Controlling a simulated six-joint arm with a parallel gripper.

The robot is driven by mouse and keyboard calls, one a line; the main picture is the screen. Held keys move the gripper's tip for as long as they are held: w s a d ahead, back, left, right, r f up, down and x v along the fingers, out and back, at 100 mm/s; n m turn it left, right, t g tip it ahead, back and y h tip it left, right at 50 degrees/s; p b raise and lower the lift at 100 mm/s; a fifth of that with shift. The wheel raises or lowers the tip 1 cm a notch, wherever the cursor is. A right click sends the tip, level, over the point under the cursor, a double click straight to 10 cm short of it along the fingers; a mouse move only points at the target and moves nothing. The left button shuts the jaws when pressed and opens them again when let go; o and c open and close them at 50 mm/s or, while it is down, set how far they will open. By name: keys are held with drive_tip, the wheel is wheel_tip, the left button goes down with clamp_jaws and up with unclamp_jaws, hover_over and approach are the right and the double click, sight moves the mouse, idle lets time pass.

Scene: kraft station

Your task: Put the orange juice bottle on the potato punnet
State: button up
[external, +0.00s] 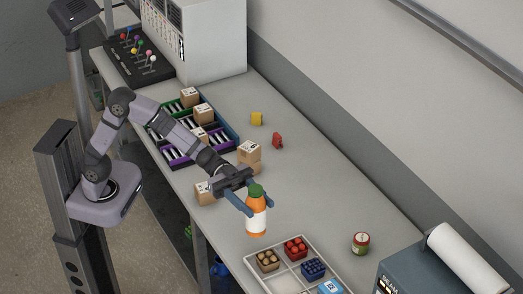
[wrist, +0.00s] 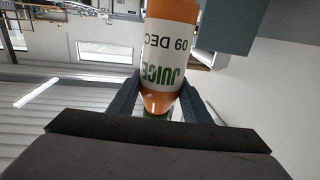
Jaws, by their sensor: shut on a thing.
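The orange juice bottle (external: 256,222), with a green cap and white label, is upright between the blue fingers of my gripper (external: 254,202). My gripper is shut on the upper part of the bottle. In the wrist view the bottle (wrist: 165,45) shows its JUICE label, with my gripper's fingers (wrist: 159,100) on either side. The potato punnet (external: 267,261), holding brown round potatoes, sits in the white divided tray (external: 258,276), below and slightly right of the bottle in the external view. The bottle appears held above the table, apart from the punnet.
The tray also holds a red punnet (external: 295,248), a dark blue punnet (external: 313,268) and a light blue box (external: 330,287). Cardboard boxes (external: 249,152) and a divided rack (external: 229,127) lie behind my arm.

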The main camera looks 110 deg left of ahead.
wheel_tip(320, 180, down, 13)
drive_tip(key=w+a+n+t+y+p, duration=0.1)
drive_tip(key=w+a, duration=0.1)
drive_tip(key=w, duration=0.1)
drive_tip(key=shift+a+r+y+p, duration=0.2)
drive_tip(key=shift+a+y+p, duration=0.1)
drive_tip(key=shift+a+y, duration=0.1)
idle(0.4)
drive_tip(key=shift+f, duration=0.1)
drive_tip(key=o, duration=1.3)
drive_tip(key=shift+f, duration=0.1)
drive_tip(key=b+v, duration=0.3)
drive_tip(key=v, duration=0.9)
drive_tip(key=shift+b, duration=0.4)
